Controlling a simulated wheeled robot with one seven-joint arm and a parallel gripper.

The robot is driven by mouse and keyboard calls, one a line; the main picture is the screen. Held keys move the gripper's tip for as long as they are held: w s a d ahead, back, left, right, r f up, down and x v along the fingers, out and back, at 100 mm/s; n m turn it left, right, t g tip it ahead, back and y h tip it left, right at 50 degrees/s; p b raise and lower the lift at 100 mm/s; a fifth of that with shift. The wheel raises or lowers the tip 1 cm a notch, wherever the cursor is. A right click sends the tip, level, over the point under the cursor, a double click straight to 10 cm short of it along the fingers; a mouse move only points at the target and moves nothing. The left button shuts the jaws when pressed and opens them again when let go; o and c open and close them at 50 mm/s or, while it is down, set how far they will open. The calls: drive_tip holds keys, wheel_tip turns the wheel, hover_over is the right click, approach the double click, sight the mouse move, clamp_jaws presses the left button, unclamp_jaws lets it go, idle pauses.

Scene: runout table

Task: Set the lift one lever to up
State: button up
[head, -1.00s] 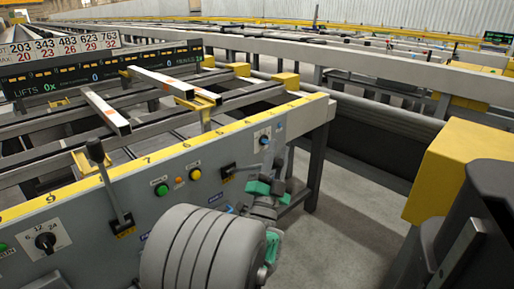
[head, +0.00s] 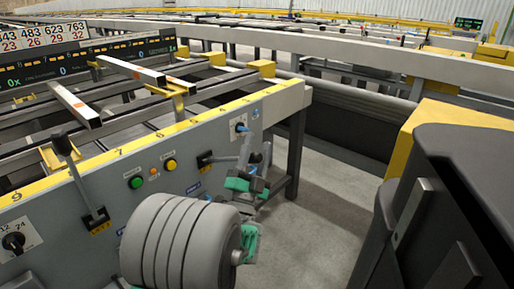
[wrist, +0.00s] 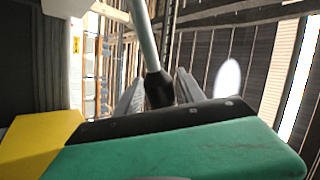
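Two levers show on the grey control panel (head: 106,192) in the head view. One lever (head: 80,184) stands upright at the left, its black knob on top, clear of my gripper. The other has a black base (head: 205,160) farther right, with its handle pointing right toward my gripper (head: 249,157). I cannot read which is lift one. In the wrist view a pale lever shaft (wrist: 147,40) ends in a black knob (wrist: 158,90), which lies between the two grey fingers of my gripper (wrist: 157,92). Whether both fingers press on the knob is unclear.
A green button (head: 136,182), a yellow button (head: 170,164) and a rotary switch (head: 14,241) are on the panel. A yellow block (head: 440,122) stands at the right. Open grey floor (head: 318,225) lies right of the panel.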

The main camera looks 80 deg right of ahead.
drive_tip(key=shift+g, duration=0.3)
drive_tip(key=v, duration=0.7)
drive_tip(key=shift+a+f, duration=0.2)
drive_tip(key=shift+a, duration=0.15)
